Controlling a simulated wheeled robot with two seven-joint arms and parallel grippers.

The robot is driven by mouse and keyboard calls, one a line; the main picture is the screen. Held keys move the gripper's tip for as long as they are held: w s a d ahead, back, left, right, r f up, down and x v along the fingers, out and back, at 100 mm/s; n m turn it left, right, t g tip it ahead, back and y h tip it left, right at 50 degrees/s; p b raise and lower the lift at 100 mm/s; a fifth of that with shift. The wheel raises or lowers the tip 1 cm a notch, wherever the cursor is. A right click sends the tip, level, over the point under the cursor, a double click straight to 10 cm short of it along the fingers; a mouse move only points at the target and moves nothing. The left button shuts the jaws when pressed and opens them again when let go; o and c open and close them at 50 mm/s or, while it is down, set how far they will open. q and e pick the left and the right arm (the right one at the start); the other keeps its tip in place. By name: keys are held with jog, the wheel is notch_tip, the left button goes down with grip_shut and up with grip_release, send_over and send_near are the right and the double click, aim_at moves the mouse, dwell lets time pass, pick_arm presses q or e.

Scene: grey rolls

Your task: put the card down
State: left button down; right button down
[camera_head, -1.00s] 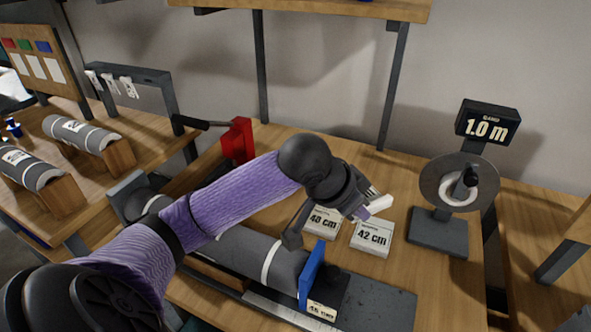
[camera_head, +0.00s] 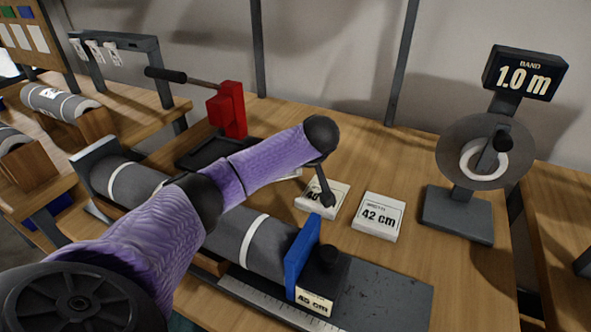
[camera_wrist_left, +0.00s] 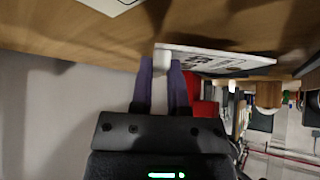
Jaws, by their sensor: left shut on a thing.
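In the left wrist view my left gripper (camera_wrist_left: 163,68) is shut on a white printed card (camera_wrist_left: 225,61). The card is seen at a shallow angle, beside the wooden surface. I cannot tell whether they touch. A dark part of the hand hangs in front of a small white block marked 40 (camera_head: 312,207). My right gripper is not in view.
A 42 cm block (camera_head: 379,216) lies beside it. A grey roll (camera_head: 232,222) rests below the arm against a blue stop (camera_head: 302,258). A band stand (camera_head: 458,215) marked 1.0 m stands right; a red lever tool (camera_head: 229,110) stands behind the arm.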

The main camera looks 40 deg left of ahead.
aim_at(299, 173)
pick_arm(q)
notch_tip(299, 173, down, 4)
jog(key=shift+r+b, duration=0.2)
jog(key=shift+b, duration=0.4)
jog(key=shift+r, duration=0.2)
jog(key=c, duration=0.6)
grip_release()
